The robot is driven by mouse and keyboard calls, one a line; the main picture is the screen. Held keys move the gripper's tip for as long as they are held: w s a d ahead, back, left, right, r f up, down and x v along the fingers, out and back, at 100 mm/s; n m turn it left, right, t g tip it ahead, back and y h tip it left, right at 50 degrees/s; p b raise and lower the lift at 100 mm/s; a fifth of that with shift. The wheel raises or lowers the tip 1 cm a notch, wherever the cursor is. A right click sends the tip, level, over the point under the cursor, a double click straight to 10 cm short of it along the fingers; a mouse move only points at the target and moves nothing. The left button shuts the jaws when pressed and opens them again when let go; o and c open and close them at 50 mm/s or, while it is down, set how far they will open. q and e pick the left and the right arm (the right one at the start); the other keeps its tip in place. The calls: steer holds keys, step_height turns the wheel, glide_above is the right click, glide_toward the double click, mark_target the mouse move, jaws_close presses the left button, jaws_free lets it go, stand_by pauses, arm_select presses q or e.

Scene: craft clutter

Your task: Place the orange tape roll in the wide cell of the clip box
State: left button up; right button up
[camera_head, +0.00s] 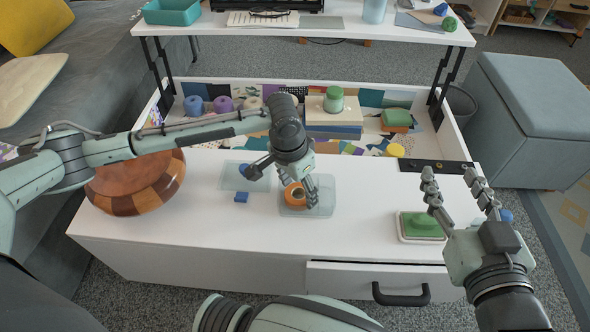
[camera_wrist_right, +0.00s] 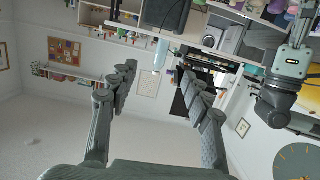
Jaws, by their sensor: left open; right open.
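The orange tape roll (camera_head: 296,194) sits at a shallow translucent box (camera_head: 322,208) on the white table. The roll looks to be within the box's outline; its cell is hard to tell because the gripper covers part of it. My left gripper (camera_head: 282,184) is open just above and around the roll, with one finger close to its right side. I cannot tell whether it touches. My right gripper (camera_head: 450,174) is open and empty above the table's right end. The right wrist view also shows its open fingers (camera_wrist_right: 160,82), with nothing between them.
A second translucent tray (camera_head: 232,180) lies to the left, with a small blue block (camera_head: 241,197) by it. A wooden bowl (camera_head: 135,182) stands at the left, a green stamp pad (camera_head: 421,226) at the right. An open compartment with yarn and boxes lies behind.

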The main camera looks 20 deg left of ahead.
arm_select(q)
step_height(320, 180, up, 11)
steer(key=s+p, duration=0.1)
steer(key=p, duration=0.1)
steer(key=s+d+t+h, duration=0.4)
steer(key=d, duration=0.6)
steer(key=s+a+f+n+t+y, duration=0.1)
steer(key=s+a+t+y, duration=0.1)
steer(key=a, duration=0.5)
steer(key=s+a+n+t+y, duration=0.1)
steer(key=s+a+n+y, duration=0.1)
steer(key=a, duration=0.6)
steer(key=shift+s+f+t, duration=0.4)
arm_select(e)
steer(key=s+d+f+m+g+h, duration=0.1)
steer(key=s+d+f+g+h, duration=0.3)
steer(key=d+f, duration=0.4)
step_height(320, 180, down, 2)
steer(key=shift+s+d+f+g, duration=0.2)
steer(key=shift+s+g, duration=0.35)
steer(key=shift+g, duration=0.55)
arm_select(q)
steer(key=shift+a, duration=0.1)
